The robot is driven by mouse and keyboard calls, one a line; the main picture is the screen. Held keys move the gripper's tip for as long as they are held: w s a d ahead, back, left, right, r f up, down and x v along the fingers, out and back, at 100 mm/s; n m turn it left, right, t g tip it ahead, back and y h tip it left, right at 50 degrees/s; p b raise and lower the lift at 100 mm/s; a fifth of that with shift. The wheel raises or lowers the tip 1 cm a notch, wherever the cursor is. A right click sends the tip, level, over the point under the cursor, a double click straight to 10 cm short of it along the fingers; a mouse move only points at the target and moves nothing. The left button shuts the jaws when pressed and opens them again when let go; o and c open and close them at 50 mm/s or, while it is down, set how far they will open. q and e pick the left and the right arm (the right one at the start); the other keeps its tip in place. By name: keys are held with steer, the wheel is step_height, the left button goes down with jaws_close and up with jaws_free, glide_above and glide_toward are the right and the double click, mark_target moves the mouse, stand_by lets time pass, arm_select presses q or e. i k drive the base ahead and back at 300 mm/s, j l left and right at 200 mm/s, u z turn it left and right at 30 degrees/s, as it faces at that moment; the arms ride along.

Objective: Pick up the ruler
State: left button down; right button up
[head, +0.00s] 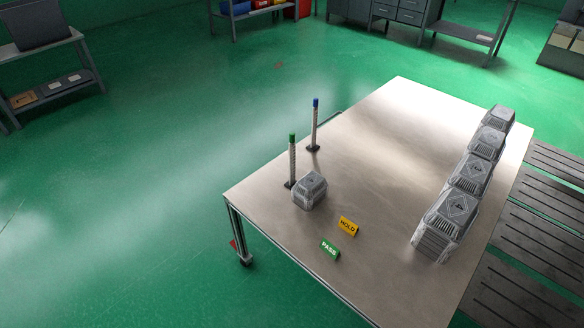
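I see nothing I can clearly identify as a ruler. Two thin upright posts stand near the table's far left edge, each on a small dark base. One post has a green top (292,160) and the other a blue top (314,125). Their shafts look patterned, but they are too small to tell whether they carry markings. A grey box-shaped part (310,190) sits just right of the green-topped post. Neither of my grippers is in view.
The metal table (370,140) is bare in the middle. Several grey ribbed parts (444,222) form a row along its right side. A yellow HOLD sign (348,226) and a green PASS sign (329,250) stand near the front. A slatted surface (540,215) adjoins the right.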

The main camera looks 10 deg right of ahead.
mark_target(291, 181)
steer(key=z, duration=0.35)
steer(key=i+j+z, duration=0.4)
steer(key=j, duration=0.15)
steer(key=j+z, duration=0.4)
steer(key=j, duration=0.25)
steer(key=i, duration=0.05)
